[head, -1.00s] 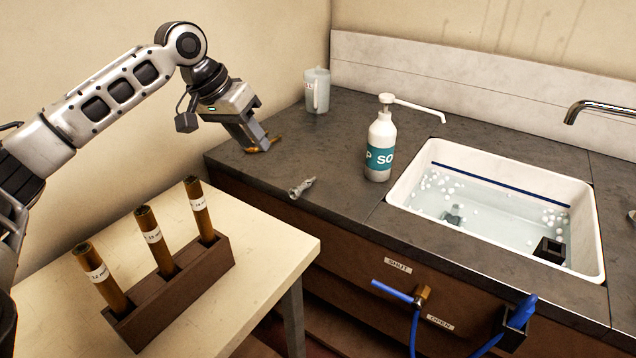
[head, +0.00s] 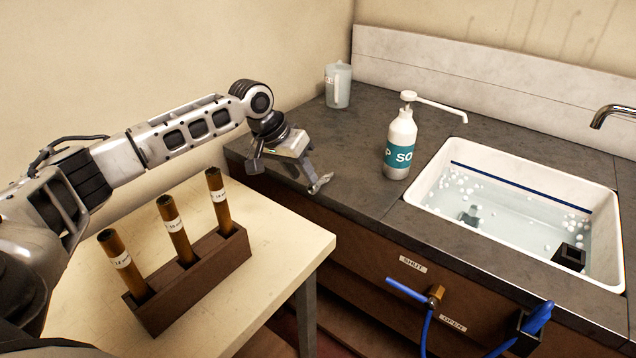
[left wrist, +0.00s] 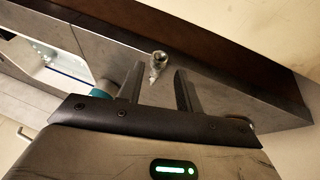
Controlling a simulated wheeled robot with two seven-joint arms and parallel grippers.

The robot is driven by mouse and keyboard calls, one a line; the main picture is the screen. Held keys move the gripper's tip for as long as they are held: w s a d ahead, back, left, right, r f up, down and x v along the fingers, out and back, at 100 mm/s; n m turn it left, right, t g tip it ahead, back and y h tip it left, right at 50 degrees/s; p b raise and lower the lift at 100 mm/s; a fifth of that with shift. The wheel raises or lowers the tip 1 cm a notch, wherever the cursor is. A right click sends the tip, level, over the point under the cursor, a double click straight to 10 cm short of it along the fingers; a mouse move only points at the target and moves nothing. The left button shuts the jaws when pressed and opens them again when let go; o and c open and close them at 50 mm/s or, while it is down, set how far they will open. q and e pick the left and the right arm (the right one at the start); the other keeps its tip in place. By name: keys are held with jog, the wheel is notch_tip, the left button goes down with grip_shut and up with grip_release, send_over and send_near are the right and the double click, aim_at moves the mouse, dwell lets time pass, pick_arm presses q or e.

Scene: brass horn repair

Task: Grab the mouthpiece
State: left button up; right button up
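The mouthpiece (head: 321,184) is a small silver piece lying on the dark counter near its front edge. My left gripper (head: 286,170) is low over the counter just to its left, partly in front of it in the head view. In the left wrist view the mouthpiece (left wrist: 157,66) shows just beyond the gap between the two dark fingers (left wrist: 158,86). The fingers are spread, with nothing held. I cannot tell whether they touch the mouthpiece. My right gripper is out of view.
A soap bottle (head: 399,145) and a clear jug (head: 338,86) stand on the counter (head: 350,150). A white sink (head: 440,200) with foamy water is at the right. A wooden rack (head: 190,285) of several brown tubes stands on the pale table (head: 250,300).

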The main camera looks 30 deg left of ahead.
aim_at(309, 188)
pick_arm(q)
jog(key=x, duration=0.4)
jog(key=shift+w, duration=0.1)
grip_shut()
jog(key=shift+r, duration=0.1)
